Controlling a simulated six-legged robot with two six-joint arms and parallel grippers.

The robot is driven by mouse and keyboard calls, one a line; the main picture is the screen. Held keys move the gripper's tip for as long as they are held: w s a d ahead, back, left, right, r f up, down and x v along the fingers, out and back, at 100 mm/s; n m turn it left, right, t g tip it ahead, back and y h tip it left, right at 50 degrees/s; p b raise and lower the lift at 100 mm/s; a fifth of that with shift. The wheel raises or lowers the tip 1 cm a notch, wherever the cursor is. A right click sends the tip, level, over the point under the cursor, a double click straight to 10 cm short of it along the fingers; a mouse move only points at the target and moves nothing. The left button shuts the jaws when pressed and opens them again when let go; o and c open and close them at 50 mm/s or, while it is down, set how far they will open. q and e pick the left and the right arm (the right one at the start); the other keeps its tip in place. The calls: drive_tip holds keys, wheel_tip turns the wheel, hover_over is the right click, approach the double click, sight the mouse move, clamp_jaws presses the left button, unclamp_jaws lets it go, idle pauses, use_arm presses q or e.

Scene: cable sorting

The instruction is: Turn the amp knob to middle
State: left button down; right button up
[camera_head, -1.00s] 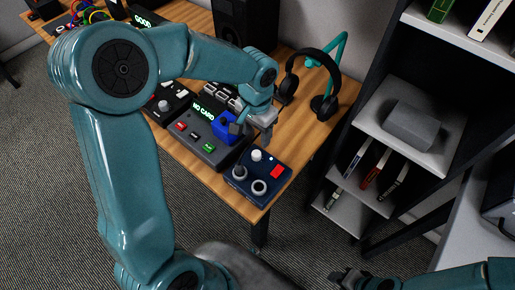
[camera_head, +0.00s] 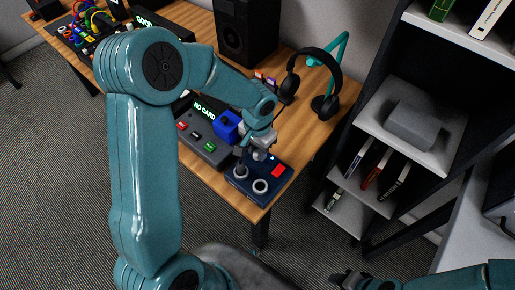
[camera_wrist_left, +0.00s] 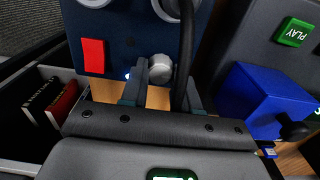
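The amp (camera_head: 269,198) is a dark blue box at the near end of the wooden desk, with a red switch (camera_head: 278,171) and two round jacks. The amp also fills the upper middle of the left wrist view (camera_wrist_left: 124,30). Its pale round knob (camera_wrist_left: 160,68) shows there at the amp's edge. My left gripper (camera_wrist_left: 166,88) is at the knob, its fingers apart, one close beside each side of it; contact cannot be told. In the head view the left gripper (camera_head: 254,153) covers most of the knob. My right gripper (camera_head: 347,277) is low right, away from the desk.
A grey box reading NO CARD (camera_head: 213,153) with a blue block (camera_head: 227,125) stands left of the amp. A dark cable-like strip (camera_wrist_left: 186,45) passes by the left gripper. Headphones (camera_head: 318,82) on a teal stand are behind. A shelf (camera_head: 380,115) stands right.

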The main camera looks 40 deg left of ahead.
use_arm(q)
drive_tip(key=shift+m, duration=0.3)
drive_tip(key=m, duration=0.3)
drive_tip(key=m+p, duration=0.1)
drive_tip(key=m, duration=0.4)
drive_tip(key=shift+r, duration=0.1)
drive_tip(key=m+p, duration=0.1)
drive_tip(key=m, duration=0.3)
drive_tip(key=shift+m, duration=0.3)
drive_tip(key=m+p, duration=0.2)
drive_tip(key=m, duration=0.2)
drive_tip(key=shift+m, duration=0.3)
drive_tip(key=c, duration=0.8)
unclamp_jaws()
